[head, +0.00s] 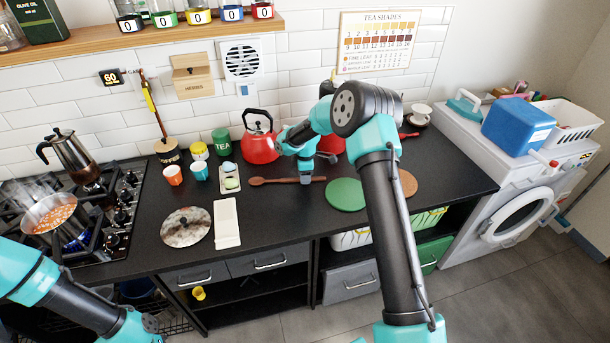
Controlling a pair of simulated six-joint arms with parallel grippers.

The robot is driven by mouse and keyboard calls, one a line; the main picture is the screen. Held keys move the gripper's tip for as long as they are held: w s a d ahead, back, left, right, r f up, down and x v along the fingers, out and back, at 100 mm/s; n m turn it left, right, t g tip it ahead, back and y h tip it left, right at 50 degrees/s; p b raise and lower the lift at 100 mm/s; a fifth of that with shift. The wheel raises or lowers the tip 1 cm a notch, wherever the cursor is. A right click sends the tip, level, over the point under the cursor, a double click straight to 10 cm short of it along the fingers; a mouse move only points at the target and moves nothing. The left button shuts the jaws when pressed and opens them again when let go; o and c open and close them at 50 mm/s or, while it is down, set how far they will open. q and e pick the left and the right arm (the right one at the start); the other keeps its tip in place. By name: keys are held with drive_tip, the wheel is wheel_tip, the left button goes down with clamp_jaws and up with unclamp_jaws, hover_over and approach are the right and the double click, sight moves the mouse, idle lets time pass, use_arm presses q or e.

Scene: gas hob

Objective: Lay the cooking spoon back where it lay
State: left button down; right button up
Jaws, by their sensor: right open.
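The brown wooden cooking spoon (278,181) lies flat on the black worktop in front of the red kettle, its bowl to the left and its handle to the right. My right gripper (306,180) is open and points down at the spoon's handle, covering a short part of it. I cannot tell whether the fingers touch the handle. My left arm shows at the lower left, but its gripper is not in view.
The red kettle (260,140) stands behind. A steaming pan (52,216) sits on the hob.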

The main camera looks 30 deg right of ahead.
drive_tip(key=shift+r, duration=0.1)
wheel_tip(320, 180, up, 17)
idle(0.6)
drive_tip(key=shift+r, duration=0.1)
idle(0.6)
